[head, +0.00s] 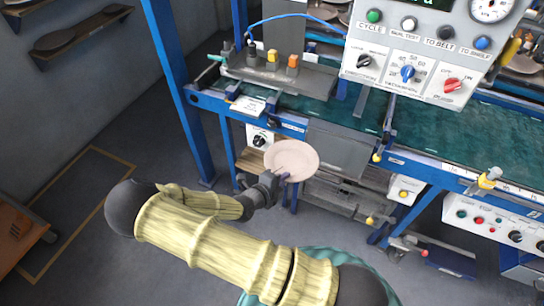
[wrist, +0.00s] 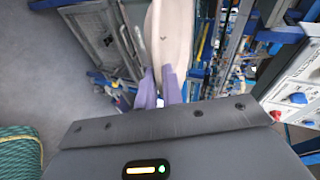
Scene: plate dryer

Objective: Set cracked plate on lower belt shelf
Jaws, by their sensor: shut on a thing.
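A pale pinkish-beige plate (head: 292,159) is held in my gripper (head: 282,178), in front of the blue-framed machine. The purple fingers grip it at its lower edge. In the wrist view the plate (wrist: 169,35) stands nearly edge-on between the two purple fingers (wrist: 160,88). I cannot tell whether this is the lower belt shelf.
A control panel (head: 415,50) with knobs and buttons hangs at the upper right. A blue upright post (head: 173,75) stands left of the plate. Valves and a lower control box (head: 500,222) stick out at the right. Open floor (head: 120,110) lies at the left.

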